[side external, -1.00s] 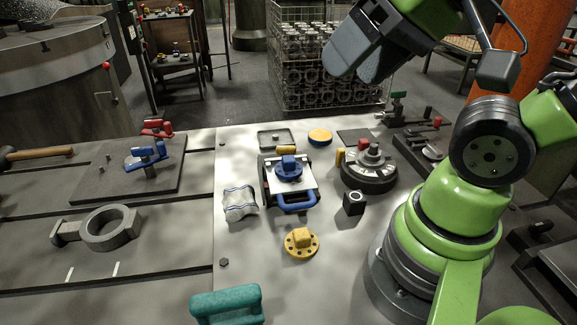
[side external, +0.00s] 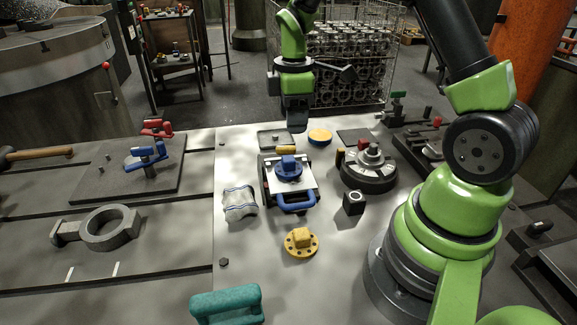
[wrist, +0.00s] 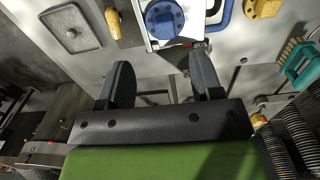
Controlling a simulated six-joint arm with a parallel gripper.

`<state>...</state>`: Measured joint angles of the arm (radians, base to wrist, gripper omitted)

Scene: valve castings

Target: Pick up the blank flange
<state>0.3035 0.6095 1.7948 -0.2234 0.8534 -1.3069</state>
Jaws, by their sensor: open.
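Two flange-like parts show. A blue round flange (side external: 288,168) with a raised square boss sits on a pale plate with a blue handle; it also shows in the wrist view (wrist: 164,18). A yellow flange (side external: 300,243) with bolt holes and a square boss lies flat on the table nearer the side camera; part of it shows at the wrist view's top edge (wrist: 263,8). I cannot tell which is the blank flange. My gripper (side external: 297,118) hangs above the table's back edge, pointing down, apart from both. Its fingers (wrist: 160,65) are open and empty.
A dark round fixture (side external: 369,172) and a black block (side external: 353,202) stand right of the blue handle. A striped cloth (side external: 239,204) lies left. A teal brush (side external: 227,305) is at the front.

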